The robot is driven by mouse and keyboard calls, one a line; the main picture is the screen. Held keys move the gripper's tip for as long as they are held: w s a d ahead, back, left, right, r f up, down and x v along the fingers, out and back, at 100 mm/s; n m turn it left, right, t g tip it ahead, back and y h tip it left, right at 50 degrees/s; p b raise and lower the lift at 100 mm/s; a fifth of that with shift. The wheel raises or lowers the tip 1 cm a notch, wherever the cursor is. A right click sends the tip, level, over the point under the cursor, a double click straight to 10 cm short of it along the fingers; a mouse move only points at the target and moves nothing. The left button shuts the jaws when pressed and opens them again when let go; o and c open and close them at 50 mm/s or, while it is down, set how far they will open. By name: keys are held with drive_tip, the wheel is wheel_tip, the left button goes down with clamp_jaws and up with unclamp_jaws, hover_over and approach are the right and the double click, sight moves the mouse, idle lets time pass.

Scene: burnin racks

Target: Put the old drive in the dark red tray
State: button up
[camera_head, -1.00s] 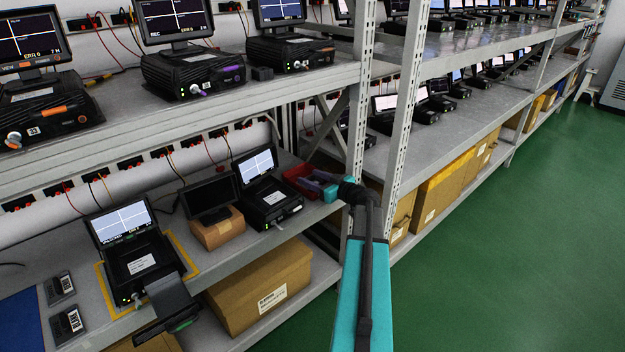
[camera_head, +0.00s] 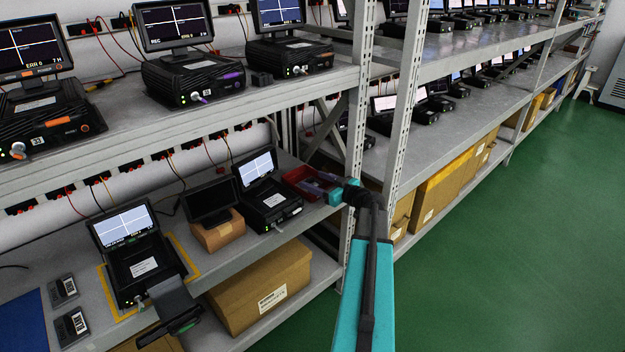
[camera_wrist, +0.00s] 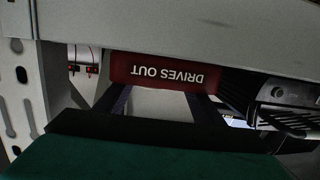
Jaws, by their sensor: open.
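The dark red tray (camera_head: 296,175) stands on the lower shelf, near the rack post. In the wrist view its red front wall (camera_wrist: 165,72) shows the words DRIVES OUT upside down. My gripper (camera_head: 318,182) is at the tray's right side in the head view. In the wrist view my gripper (camera_wrist: 160,100) has its two dark fingers apart, pointing at the tray front, with nothing seen between them. I cannot tell whether the old drive lies in the tray; my fingers and the tray wall hide much of its inside.
A tester (camera_head: 262,200) with a lit screen stands just left of the tray. Another tester (camera_head: 140,265) sits inside a yellow outline, with a dark bay piece (camera_head: 172,302) sticking out over the shelf edge. Two labelled drives (camera_head: 62,290) (camera_head: 72,327) lie further left. The rack post (camera_head: 352,150) is close to my arm.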

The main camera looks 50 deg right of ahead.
drive_tip(key=s+r, duration=0.1)
drive_tip(key=s, duration=0.8)
drive_tip(key=shift+s+r, duration=0.25)
drive_tip(key=shift+r, duration=0.05)
drive_tip(key=shift+a, duration=0.1)
